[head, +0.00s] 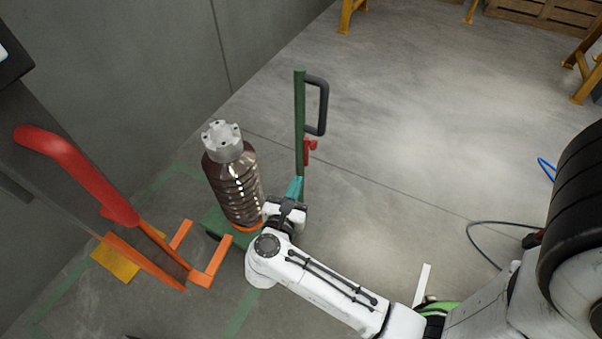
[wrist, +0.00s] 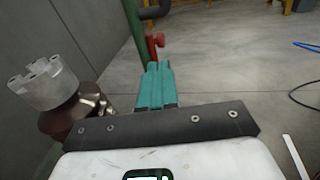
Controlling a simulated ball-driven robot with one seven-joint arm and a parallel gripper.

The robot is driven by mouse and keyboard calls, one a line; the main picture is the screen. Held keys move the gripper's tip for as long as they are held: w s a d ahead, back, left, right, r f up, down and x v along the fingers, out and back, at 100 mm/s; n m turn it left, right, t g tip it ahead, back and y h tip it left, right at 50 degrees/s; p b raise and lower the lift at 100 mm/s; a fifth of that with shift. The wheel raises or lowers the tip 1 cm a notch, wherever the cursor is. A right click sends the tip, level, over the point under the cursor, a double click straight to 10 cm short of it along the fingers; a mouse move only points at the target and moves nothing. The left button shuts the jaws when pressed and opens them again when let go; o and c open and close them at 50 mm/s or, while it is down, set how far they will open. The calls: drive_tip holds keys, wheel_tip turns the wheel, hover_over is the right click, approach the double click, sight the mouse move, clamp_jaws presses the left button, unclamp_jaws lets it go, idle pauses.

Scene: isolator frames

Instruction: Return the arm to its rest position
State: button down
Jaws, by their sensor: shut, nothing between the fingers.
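My white arm reaches from the lower right of the head view toward the middle. My gripper (head: 294,188) has teal fingers and is close to the right side of a brown ribbed bottle with a grey cap (head: 236,178). In the wrist view my gripper (wrist: 156,68) shows its teal fingers together, with nothing between them. The bottle also shows at the left of the wrist view (wrist: 88,102). I cannot tell whether the gripper touches the bottle.
A green post (head: 299,125) with a black handle and a red knob (head: 310,146) stands just beyond my gripper. A red lever (head: 75,172) and orange brackets (head: 212,262) are at the left, near the grey wall. A dark cable (head: 484,250) lies at right. Open floor spreads at upper right.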

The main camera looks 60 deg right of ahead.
drive_tip(key=shift+s+a+r, duration=0.15)
drive_tip(key=shift+s+a, duration=0.05)
drive_tip(key=shift+a, duration=0.5)
